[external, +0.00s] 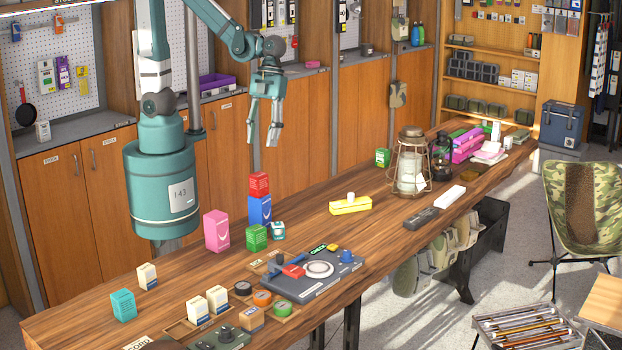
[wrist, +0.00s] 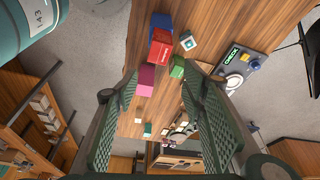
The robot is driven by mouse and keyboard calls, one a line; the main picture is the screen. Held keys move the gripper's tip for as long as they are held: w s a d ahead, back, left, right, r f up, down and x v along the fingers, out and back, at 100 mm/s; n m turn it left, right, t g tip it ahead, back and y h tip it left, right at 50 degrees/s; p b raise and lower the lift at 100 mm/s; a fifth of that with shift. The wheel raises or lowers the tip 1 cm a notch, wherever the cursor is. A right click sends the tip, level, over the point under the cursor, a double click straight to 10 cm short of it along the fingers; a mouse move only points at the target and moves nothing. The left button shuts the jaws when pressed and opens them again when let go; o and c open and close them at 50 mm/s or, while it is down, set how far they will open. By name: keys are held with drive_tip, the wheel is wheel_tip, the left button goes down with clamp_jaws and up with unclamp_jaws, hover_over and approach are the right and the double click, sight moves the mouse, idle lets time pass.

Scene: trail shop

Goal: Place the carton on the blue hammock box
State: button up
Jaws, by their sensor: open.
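A blue box (external: 260,210), which looks like the hammock box, stands upright on the wooden table. A red carton-like box (external: 259,185) sits on top of it. In the wrist view the red box (wrist: 159,54) overlaps the blue box (wrist: 160,21). I cannot tell for sure which box is the task's carton. My gripper (external: 262,140) is open and empty, well above the table and apart from the boxes. Its spread fingers (wrist: 160,82) frame the wrist view. A pink box (external: 216,231) stands left of the blue box, and a green box (external: 257,237) stands in front.
A small teal-and-white cube (external: 278,230) is beside the green box. Small cream boxes (external: 217,299) and a teal box (external: 123,305) stand near the left end. A dark device (external: 318,272) lies in front. A yellow item (external: 350,205) and lantern (external: 411,165) are farther right.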

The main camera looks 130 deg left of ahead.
drive_tip(key=s+d+r+n+t+y, duration=0.1)
drive_tip(key=s+d+r+n+t, duration=0.2)
drive_tip(key=n, duration=0.4)
drive_tip(key=s+d+r+n+t+y, duration=0.2)
drive_tip(key=s+d+r+n+t, duration=0.1)
drive_tip(key=r+n, duration=0.5)
drive_tip(key=shift+d+r, duration=0.15)
drive_tip(key=shift+d, duration=0.7)
drive_tip(key=shift+s, duration=0.1)
